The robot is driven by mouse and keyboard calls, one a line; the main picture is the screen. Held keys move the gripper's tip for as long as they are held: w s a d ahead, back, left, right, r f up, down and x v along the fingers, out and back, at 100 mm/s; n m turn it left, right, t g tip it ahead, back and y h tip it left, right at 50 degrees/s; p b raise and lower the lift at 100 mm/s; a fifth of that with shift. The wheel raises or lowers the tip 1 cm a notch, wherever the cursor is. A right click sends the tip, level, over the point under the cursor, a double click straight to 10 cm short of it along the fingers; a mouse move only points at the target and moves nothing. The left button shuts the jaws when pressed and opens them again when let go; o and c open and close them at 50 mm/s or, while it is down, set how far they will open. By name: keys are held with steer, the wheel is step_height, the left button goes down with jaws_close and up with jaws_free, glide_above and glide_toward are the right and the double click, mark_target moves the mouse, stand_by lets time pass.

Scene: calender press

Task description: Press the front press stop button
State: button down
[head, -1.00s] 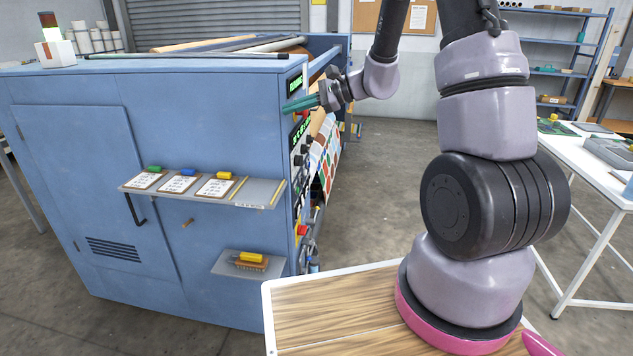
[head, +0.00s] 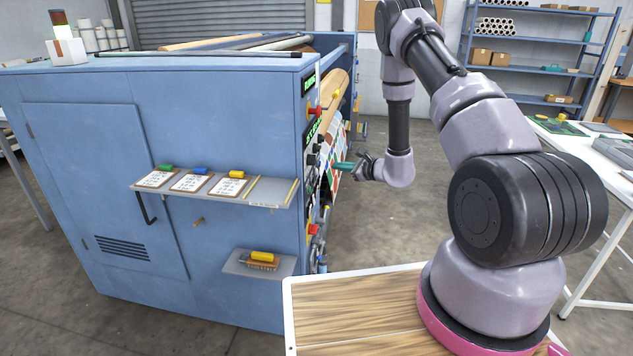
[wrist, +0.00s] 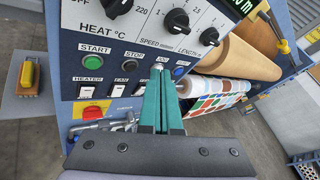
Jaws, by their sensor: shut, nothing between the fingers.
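The wrist view shows the press control panel (wrist: 200,50) with a green button marked START (wrist: 91,62), a black button marked STOP (wrist: 132,67) and a blue button (wrist: 177,71). A red mushroom button on yellow (wrist: 91,112) sits below the switches. My gripper (wrist: 161,75) is shut and empty; its teal fingertips appear between the STOP and blue buttons and partly cover a label. In the head view my gripper (head: 340,165) points left at the panel; contact cannot be told. That view shows an upper red button (head: 315,111) and a lower one (head: 313,229).
The blue press cabinet (head: 80,150) fills the left, with a shelf of clipboards (head: 280,190) jutting out. Heater and fan rocker switches (wrist: 103,91) lie below the button row. Rollers and patterned cloth (wrist: 215,97) are to the right. Open floor lies behind my arm.

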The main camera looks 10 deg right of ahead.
mark_target(313, 180)
steer(key=d+f+m+t+h, duration=0.1)
steer(key=d+f+h, duration=0.1)
steer(key=d+f, duration=0.2)
step_height(313, 180, down, 3)
steer(key=shift+s+r+m, duration=0.1)
steer(key=shift+s+m, duration=0.05)
steer(key=shift+m, duration=0.25)
steer(key=shift+a, duration=0.1)
steer(key=w+a, duration=0.2)
steer(key=a, duration=0.6)
steer(key=shift+w, duration=0.4)
steer(key=shift+a, duration=0.15)
stand_by(1.2)
steer(key=shift+w+a, duration=0.15)
steer(key=shift+a, duration=0.2)
steer(key=shift+w+a, duration=0.1)
steer(key=shift+a, duration=0.25)
stand_by(0.6)
stand_by(0.3)
steer(key=shift+s+d, duration=0.25)
steer(key=shift+d, duration=0.5)
